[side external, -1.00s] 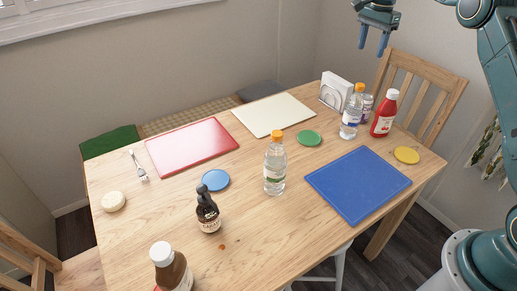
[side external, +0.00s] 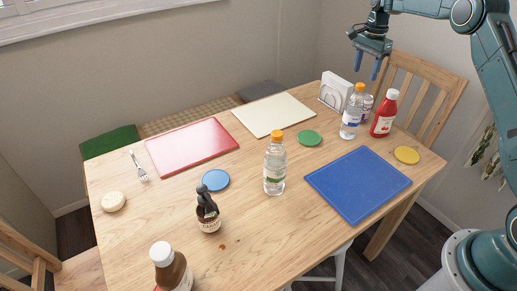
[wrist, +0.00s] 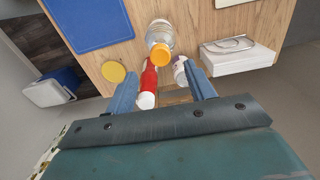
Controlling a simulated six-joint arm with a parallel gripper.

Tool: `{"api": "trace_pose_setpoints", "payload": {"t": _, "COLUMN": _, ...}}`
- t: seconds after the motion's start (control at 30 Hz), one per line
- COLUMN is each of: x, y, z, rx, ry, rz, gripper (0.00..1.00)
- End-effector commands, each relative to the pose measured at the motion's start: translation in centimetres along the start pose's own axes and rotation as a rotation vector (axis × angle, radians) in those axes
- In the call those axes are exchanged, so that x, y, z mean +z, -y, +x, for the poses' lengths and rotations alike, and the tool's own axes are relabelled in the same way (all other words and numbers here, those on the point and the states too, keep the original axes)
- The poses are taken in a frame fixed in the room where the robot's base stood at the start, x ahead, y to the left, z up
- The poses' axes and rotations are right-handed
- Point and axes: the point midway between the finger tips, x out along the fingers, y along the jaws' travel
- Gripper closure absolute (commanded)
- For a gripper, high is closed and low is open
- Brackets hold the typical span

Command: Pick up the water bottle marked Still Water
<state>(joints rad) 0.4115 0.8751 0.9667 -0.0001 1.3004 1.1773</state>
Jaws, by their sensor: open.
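Two clear water bottles with orange caps stand upright on the table. One, with a greenish label (side external: 275,170), stands mid-table. The other, with a blue and white label (side external: 350,118), stands at the right beside the red sauce bottle; its orange cap and clear body also show in the wrist view (wrist: 160,34). The label words are too small to read, so I cannot tell which is Still Water. My gripper (side external: 366,74) is open and empty, above and apart from the right-hand bottles. In the wrist view its fingers (wrist: 160,76) are spread, with the blue-labelled bottle beyond their tips.
The red sauce bottle (side external: 384,114) and a small purple-and-white container (side external: 367,105) stand close to the blue-labelled bottle. A napkin holder (side external: 335,92) is behind them. A blue board (side external: 357,185) lies in front. A dark bottle (side external: 208,214) and a brown sauce bottle (side external: 170,270) stand nearer.

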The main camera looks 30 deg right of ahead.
Motion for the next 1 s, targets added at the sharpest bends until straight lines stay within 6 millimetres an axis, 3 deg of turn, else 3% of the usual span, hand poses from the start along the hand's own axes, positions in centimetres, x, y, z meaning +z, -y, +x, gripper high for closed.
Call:
{"api": "trace_pose_setpoints", "payload": {"t": 0.1, "x": 0.0, "y": 0.0, "z": 1.0, "rx": 0.0, "ry": 0.0, "rz": 0.0, "gripper": 0.46}}
{"api": "trace_pose_setpoints", "payload": {"t": 0.53, "x": 0.1, "y": 0.0, "z": 2.1, "rx": 0.0, "ry": 0.0, "rz": 0.0, "gripper": 0.46}}
{"api": "trace_pose_setpoints", "payload": {"t": 1.0, "x": 0.4, "y": 0.1, "z": 6.5, "rx": 0.0, "ry": 0.0, "rz": 0.0, "gripper": 0.46}}
